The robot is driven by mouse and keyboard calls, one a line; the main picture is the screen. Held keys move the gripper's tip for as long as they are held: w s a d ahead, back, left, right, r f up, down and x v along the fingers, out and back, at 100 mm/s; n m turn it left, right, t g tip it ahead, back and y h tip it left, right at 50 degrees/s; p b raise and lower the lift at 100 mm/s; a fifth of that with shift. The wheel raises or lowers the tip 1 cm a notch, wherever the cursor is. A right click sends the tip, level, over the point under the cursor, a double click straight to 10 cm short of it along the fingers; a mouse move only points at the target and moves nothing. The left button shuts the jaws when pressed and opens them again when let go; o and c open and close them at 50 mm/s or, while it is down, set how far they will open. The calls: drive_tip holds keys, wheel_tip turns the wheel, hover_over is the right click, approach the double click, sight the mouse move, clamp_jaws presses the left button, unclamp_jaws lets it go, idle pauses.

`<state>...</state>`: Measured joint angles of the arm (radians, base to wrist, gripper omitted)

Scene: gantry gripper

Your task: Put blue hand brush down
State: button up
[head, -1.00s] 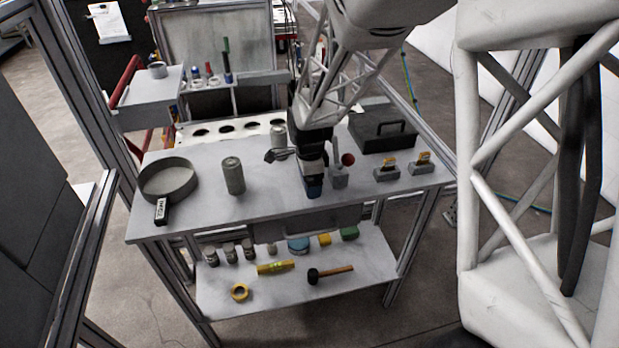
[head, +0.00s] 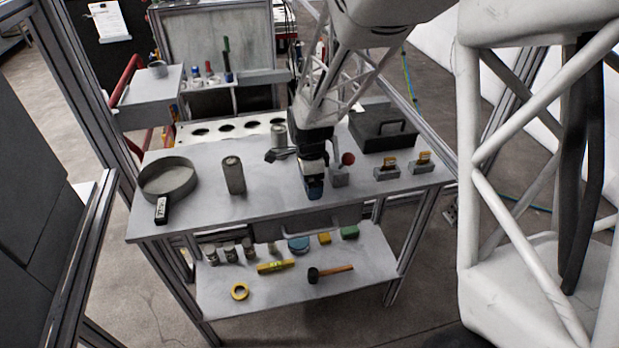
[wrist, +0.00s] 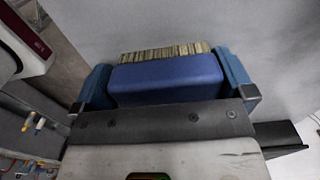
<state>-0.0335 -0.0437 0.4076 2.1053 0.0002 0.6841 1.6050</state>
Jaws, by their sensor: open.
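The blue hand brush (wrist: 165,78) has a blue block body and a row of pale bristles. In the wrist view it lies between the two blue fingers of my gripper (wrist: 167,70), the bristles pointing away from the palm. The jaws are open around it; a gap to each finger is hard to make out. In the head view my gripper (head: 315,190) points down at the front middle of the grey table top (head: 275,195). There the brush cannot be told apart from the blue fingers, and whether it touches the table is unclear.
Two grey blocks with yellow-brown tops (head: 387,170) stand further right. A can (head: 233,175) and a round pan (head: 168,178) are left. A dark toolbox (head: 384,133) is behind.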

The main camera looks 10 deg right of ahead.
drive_tip(key=r, duration=0.8)
drive_tip(key=shift+w, duration=0.2)
idle(0.3)
drive_tip(key=shift+s+r+n, duration=0.3)
drive_tip(key=shift+s+r, duration=0.05)
drive_tip(key=shift+r, duration=0.1)
drive_tip(key=s+r+n+t, duration=0.1)
drive_tip(key=s+r+n, duration=0.3)
drive_tip(key=s, duration=0.5)
drive_tip(key=s+d+r+n+t, duration=0.1)
drive_tip(key=s+r+n, duration=0.3)
drive_tip(key=s+n, duration=0.3)
drive_tip(key=s+d+r+n, duration=0.1)
drive_tip(key=s+r+n, duration=0.3)
drive_tip(key=s, duration=0.7)
drive_tip(key=shift+s+d+r+n+t, duration=0.15)
drive_tip(key=shift+s+r+n+t, duration=0.2)
drive_tip(key=shift+n, duration=0.75)
